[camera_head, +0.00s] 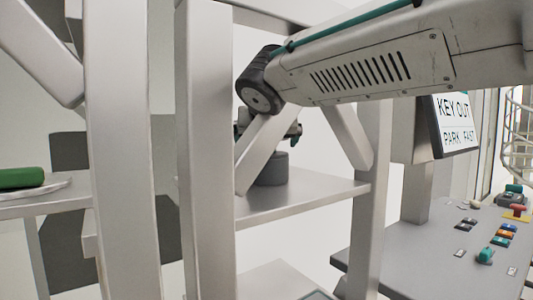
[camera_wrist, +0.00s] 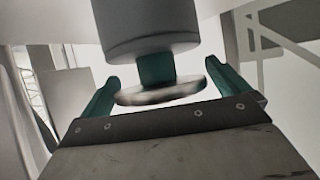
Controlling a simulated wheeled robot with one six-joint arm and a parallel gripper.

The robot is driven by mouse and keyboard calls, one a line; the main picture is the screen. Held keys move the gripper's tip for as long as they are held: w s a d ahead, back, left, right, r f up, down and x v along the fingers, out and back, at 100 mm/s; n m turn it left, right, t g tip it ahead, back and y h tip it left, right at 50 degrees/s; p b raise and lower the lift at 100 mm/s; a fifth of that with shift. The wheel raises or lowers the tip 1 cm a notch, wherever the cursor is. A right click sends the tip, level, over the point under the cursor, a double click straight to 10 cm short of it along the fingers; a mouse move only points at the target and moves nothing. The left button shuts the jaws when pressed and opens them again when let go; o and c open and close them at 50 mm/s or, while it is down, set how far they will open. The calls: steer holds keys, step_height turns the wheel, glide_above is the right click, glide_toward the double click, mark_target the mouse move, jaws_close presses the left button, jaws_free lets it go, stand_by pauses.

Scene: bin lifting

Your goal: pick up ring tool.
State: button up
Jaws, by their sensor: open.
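A grey cylinder (camera_wrist: 145,25) with a teal neck (camera_wrist: 156,68) and a pale round disc (camera_wrist: 160,92) at its end shows in the wrist view; it appears to be the ring tool. My gripper (camera_wrist: 162,74) is open, its two teal fingers on either side of the neck and disc, with gaps visible. In the head view the grey cylinder (camera_head: 272,170) stands on a metal shelf (camera_head: 310,193), partly hidden by a diagonal strut. My gripper is just above it there, also partly hidden by the strut.
Metal posts (camera_head: 207,150) and diagonal struts (camera_head: 262,150) frame the shelf closely. A green object (camera_head: 20,177) lies on a pale plate at the left. A control desk (camera_head: 420,250) with several coloured buttons and a sign (camera_head: 455,122) stand at the right.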

steer(key=shift+w+f, duration=0.15)
steer(key=shift+w, duration=0.15)
steer(key=c, duration=1.3)
